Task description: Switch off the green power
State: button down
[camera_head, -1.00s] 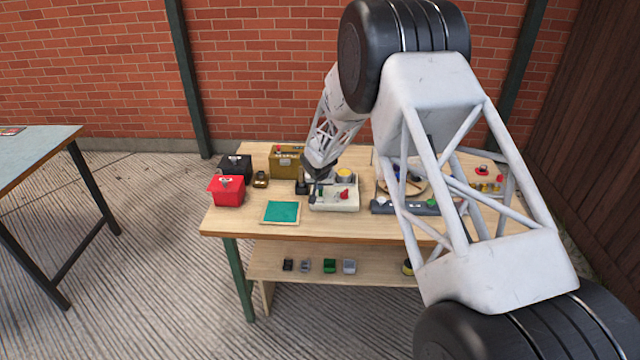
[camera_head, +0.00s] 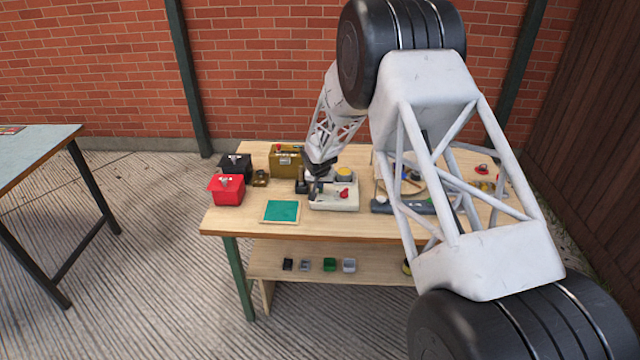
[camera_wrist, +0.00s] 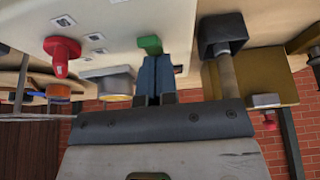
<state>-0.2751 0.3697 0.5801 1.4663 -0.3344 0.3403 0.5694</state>
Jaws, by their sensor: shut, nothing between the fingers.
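A pale control box (camera_head: 345,206) sits on the workbench and also fills the top of the wrist view (camera_wrist: 115,22). A small green switch (camera_wrist: 150,45) sticks out from its face. My gripper (camera_wrist: 153,60) has its two blue fingers together, with their tips right at the green switch; I cannot tell whether they touch. In the head view my gripper (camera_head: 314,188) is at the left part of the box and hides the green switch. A red knob (camera_wrist: 61,54) and a yellow-topped round button (camera_head: 344,174) are on the same box.
A dark lever with a black block (camera_wrist: 222,34) stands close beside my fingers. A brass-coloured box (camera_head: 285,163), a red box (camera_head: 227,190) and a teal pad (camera_head: 282,211) lie left on the bench. More devices are at the right, partly behind my arm.

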jog(key=shift+s, duration=0.8)
jog(key=shift+r, duration=0.2)
jog(key=v, duration=1.3)
jog(key=shift+s+r, duration=0.2)
jog(key=shift+s, duration=0.35)
jog(key=shift+w+d+t, duration=0.25)
jog(key=shift+w+t, duration=0.05)
jog(key=shift+w, duration=0.35)
jog(key=shift+r, duration=0.1)
